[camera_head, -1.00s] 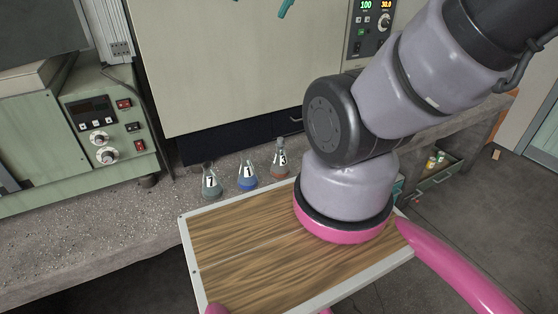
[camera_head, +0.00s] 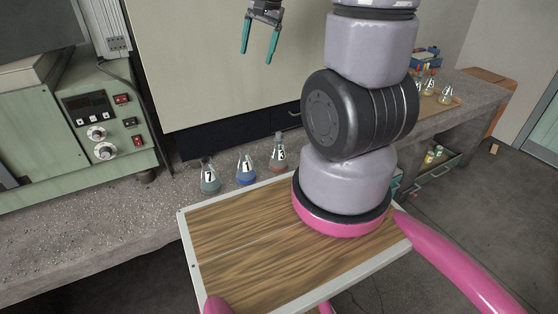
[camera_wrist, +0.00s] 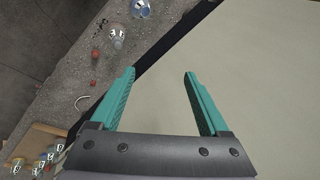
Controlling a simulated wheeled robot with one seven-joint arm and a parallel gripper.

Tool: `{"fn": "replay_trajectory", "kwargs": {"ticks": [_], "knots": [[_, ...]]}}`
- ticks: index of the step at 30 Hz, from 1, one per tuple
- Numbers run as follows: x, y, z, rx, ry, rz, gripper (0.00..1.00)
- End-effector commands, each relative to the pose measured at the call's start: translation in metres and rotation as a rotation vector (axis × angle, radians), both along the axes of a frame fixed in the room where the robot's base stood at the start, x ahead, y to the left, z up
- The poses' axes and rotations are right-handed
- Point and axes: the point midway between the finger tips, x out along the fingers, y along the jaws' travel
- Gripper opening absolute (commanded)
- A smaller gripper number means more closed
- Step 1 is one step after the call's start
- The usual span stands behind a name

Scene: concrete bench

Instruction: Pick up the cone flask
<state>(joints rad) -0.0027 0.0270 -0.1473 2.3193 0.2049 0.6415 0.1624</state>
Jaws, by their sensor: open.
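Three cone flasks stand upright in a row on the concrete bench in the head view. The left one (camera_head: 209,178) holds grey-green liquid and is marked 7. The middle one (camera_head: 246,170) holds blue liquid and is marked 1. The right one (camera_head: 279,154) holds reddish-brown liquid, and its number is hard to read. My gripper (camera_head: 257,58) hangs above and behind them, before the pale cabinet front, with its green fingers apart and empty.
The concrete bench (camera_head: 110,230) has free room left of the flasks. A green control box (camera_head: 105,125) stands at left and a large pale cabinet (camera_head: 200,70) behind. More flasks (camera_head: 445,95) stand on a wooden board at the right end.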

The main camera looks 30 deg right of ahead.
Motion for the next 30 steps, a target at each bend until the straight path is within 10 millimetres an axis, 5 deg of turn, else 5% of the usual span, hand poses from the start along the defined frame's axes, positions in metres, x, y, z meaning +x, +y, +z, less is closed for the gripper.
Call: {"fn": "replay_trajectory", "kwargs": {"ticks": [6, 12, 16, 30], "knots": [[0.028, -0.033, -0.104, -0.023, 0.154, -0.138, 0.79], [0.032, -0.063, -0.188, -0.068, 0.260, -0.241, 0.79], [0.028, -0.075, -0.221, -0.092, 0.298, -0.279, 0.79], [0.025, -0.081, -0.285, -0.104, 0.317, -0.296, 0.79]]}}
